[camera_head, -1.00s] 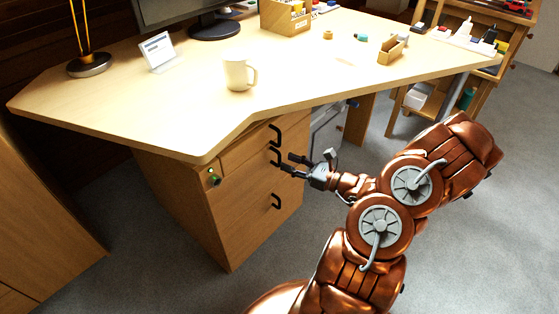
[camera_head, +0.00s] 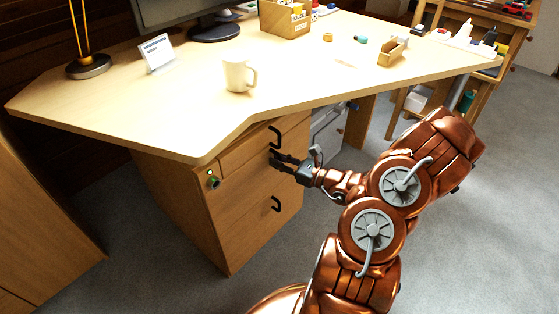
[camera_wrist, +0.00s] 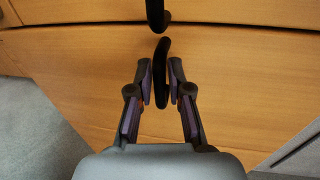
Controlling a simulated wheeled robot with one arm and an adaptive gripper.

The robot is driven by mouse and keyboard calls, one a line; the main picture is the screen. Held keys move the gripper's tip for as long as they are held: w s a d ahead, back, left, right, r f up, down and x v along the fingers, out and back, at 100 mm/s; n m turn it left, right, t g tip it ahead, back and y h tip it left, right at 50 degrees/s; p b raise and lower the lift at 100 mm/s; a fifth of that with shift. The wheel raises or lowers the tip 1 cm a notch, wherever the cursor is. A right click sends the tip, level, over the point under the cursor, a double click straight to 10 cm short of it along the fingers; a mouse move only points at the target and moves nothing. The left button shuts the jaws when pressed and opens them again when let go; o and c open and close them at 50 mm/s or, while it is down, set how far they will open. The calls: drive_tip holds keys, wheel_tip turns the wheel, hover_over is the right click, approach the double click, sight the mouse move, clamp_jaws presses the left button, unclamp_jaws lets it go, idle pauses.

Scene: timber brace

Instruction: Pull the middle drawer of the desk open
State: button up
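The desk (camera_head: 130,118) has a wooden drawer cabinet below its top, with three black handles one above another. The middle drawer's handle (camera_wrist: 162,75) stands between the two fingers of my gripper (camera_wrist: 160,80) in the wrist view. The fingers are apart, one on each side of the handle, with a gap showing on both sides. In the head view my gripper (camera_head: 283,163) is at the middle handle and largely hides it. The drawer fronts look flush. The top handle (camera_head: 275,137) and bottom handle (camera_head: 276,204) are clear of my gripper.
A key with a green tag (camera_head: 213,180) hangs at the cabinet's left side. The desk top overhangs the drawers. A white mug (camera_head: 237,75) stands near its front edge. Grey floor (camera_head: 320,215) in front of the cabinet is open.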

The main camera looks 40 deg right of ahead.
clamp_jaws()
drive_tip(key=shift+s, duration=0.1)
idle(0.3)
